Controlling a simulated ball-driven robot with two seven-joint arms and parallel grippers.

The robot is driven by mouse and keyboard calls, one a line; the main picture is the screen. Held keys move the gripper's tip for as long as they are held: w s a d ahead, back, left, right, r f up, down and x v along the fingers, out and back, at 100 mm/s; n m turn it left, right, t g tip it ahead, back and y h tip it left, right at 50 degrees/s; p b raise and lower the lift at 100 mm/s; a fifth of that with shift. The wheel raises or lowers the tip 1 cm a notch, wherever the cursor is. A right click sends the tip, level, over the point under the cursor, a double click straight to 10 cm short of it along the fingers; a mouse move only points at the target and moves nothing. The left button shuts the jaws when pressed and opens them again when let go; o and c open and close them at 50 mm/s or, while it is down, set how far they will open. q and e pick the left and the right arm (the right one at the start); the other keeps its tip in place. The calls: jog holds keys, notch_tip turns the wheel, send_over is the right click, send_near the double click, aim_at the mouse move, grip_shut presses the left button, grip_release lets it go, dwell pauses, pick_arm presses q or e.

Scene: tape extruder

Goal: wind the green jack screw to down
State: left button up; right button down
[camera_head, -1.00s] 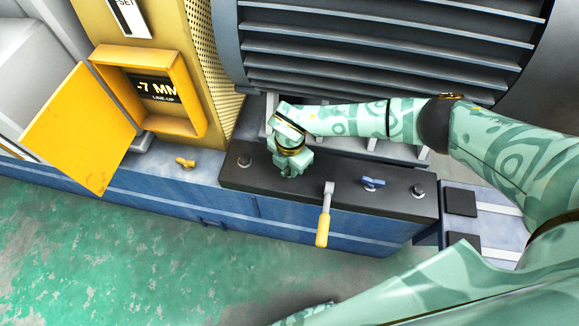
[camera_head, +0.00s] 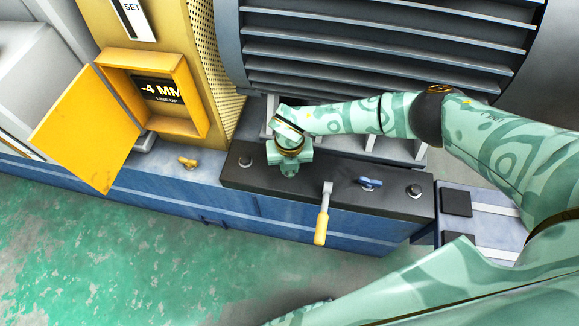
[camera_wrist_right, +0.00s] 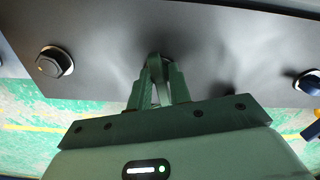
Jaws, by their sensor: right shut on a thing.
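My right gripper (camera_head: 289,170) points down onto the dark top plate (camera_head: 335,189) of the blue base. In the right wrist view its fingers (camera_wrist_right: 159,72) are shut on a small green piece at the plate, which I take to be the green jack screw. The fingers cover most of the screw, so its shape is hard to make out. The display (camera_head: 160,89) in the yellow box reads "-4 MM" with "LINE UP" below. My left gripper is not in view.
A crank with a yellow handle (camera_head: 321,227) stands at the plate's front edge. A blue wing screw (camera_head: 370,183) and dark bolts sit on the plate. A yellow wing screw (camera_head: 187,162) is to the left. The large finned grey motor (camera_head: 380,50) rises behind my right arm.

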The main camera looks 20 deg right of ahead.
jog(key=n, duration=0.2)
jog(key=shift+n, duration=1.5)
jog(key=n, duration=0.2)
jog(key=shift+n, duration=1.4)
